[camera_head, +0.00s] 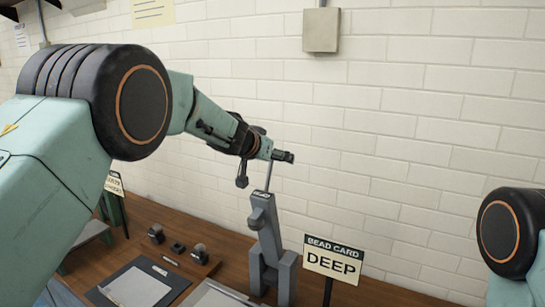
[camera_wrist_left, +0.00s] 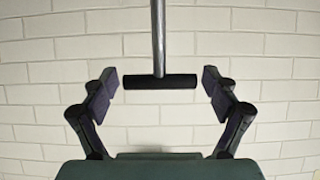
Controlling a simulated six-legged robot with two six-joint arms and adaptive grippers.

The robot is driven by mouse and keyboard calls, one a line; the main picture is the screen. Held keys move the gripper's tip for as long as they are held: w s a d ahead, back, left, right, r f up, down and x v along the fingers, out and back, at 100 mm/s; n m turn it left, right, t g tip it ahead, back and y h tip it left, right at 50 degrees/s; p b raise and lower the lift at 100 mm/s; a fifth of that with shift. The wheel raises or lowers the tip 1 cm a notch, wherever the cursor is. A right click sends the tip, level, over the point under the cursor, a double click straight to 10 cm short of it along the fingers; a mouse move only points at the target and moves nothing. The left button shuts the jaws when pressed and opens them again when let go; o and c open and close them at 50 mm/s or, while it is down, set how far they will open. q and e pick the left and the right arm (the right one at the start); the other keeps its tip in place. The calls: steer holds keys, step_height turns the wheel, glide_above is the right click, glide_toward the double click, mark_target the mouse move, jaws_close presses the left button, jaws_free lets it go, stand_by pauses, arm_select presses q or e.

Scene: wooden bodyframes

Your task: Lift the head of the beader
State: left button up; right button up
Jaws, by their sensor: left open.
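The beader (camera_head: 266,245) is a grey upright machine on the wooden bench in the head view. A thin metal lever (camera_head: 268,176) rises from its head (camera_head: 262,206) to a dark crossbar handle (camera_head: 284,156). My left gripper (camera_head: 268,149) is at the top of this lever, by the handle. In the left wrist view, the dark handle (camera_wrist_left: 160,82) lies crosswise between the spread fingers of my left gripper (camera_wrist_left: 160,85), with a gap at each end. The gripper is open and holds nothing. My right gripper is not in view.
A "BEAD CARD DEEP" sign (camera_head: 332,260) stands just right of the beader. Small round metal parts (camera_head: 156,234) and a dark tray with a pale sheet (camera_head: 137,287) lie to its left on the bench (camera_head: 225,243). A white brick wall (camera_head: 400,110) stands behind.

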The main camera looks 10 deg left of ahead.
arm_select(q)
steer(key=shift+w+d, duration=0.1)
steer(key=v, duration=1.2)
